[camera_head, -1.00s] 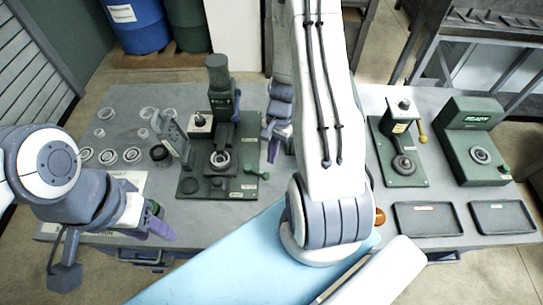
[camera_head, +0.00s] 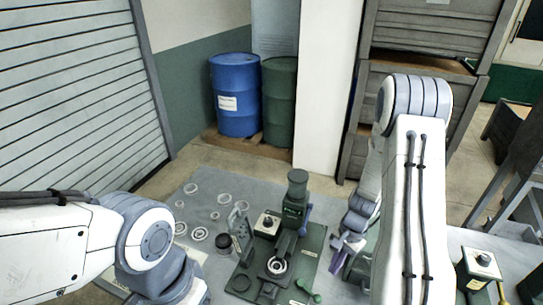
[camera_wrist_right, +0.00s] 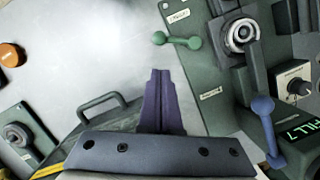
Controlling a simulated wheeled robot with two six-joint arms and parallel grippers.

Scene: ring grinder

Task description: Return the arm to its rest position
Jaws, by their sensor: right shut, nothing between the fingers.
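My right arm (camera_head: 400,190) rises at the right of the head view and bends down at its elbow. My right gripper (camera_head: 340,250) hangs just right of the green press machine (camera_head: 297,205). In the right wrist view its purple fingers (camera_wrist_right: 160,100) are together with nothing between them. They appear above the grey bench, beside the machine's green base plate. My left arm (camera_head: 60,245) comes in from the left, and its wrist (camera_head: 152,240) shows at the lower left. The left fingers are below the picture edge.
Several rings (camera_head: 199,234) lie on the grey bench (camera_head: 185,205) left of the machine. A green device (camera_head: 482,268) stands at the lower right. The wrist view shows an orange knob (camera_wrist_right: 12,55) and a blue-handled lever (camera_wrist_right: 263,105). A blue drum (camera_head: 235,95) stands behind.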

